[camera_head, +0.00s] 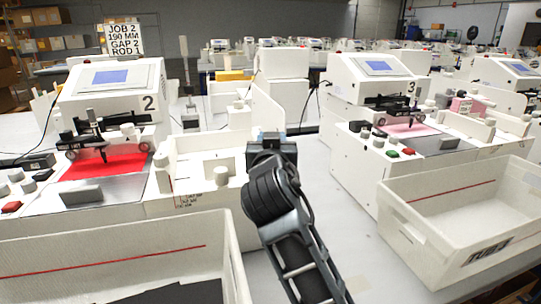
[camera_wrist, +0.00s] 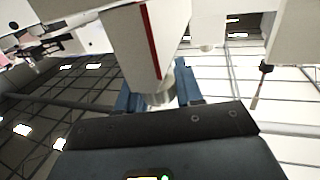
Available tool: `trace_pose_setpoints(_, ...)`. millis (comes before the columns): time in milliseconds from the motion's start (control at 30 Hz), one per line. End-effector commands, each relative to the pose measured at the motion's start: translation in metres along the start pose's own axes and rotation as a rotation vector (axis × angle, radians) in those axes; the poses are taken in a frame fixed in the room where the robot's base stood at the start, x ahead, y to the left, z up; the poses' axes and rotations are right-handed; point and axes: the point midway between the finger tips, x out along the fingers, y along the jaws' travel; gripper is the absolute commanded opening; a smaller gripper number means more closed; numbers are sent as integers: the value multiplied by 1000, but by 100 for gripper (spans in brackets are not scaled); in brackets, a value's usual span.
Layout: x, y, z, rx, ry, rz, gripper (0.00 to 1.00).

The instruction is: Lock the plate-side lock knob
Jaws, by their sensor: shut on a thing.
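My gripper (camera_head: 269,136) is at the right end of the white side unit (camera_head: 203,165) beside machine 2, just in front of an upright white panel. In the wrist view, the blue fingers of my gripper (camera_wrist: 158,88) stand on either side of a pale round knob (camera_wrist: 162,97) and are shut on it. The knob sits below a white block with a red line (camera_wrist: 151,42). The head view hides the knob behind my gripper and arm. I cannot tell from these views whether the knob is turned to locked.
Machine 2 (camera_head: 110,88) with a red plate (camera_head: 103,166) stands at left, and machine 3 (camera_head: 375,75) at right. A white bin (camera_head: 120,245) is at front left, another (camera_head: 465,215) at right. A sign (camera_head: 121,37) reads JOB 2, 190 MM, GAP 2, ROD 1.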

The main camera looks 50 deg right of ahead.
Motion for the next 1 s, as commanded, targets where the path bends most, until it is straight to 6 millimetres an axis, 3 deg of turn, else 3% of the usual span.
trace_pose_setpoints(333, 0, 1, 3, -2, -3, 127, 5)
trace_pose_setpoints(867, 0, 2, 2, -3, -6, 147, 5)
trace_pose_setpoints(900, 0, 2, 2, -3, -6, 147, 40)
trace_pose_setpoints(1000, 0, 2, 2, -3, -5, 147, 49)
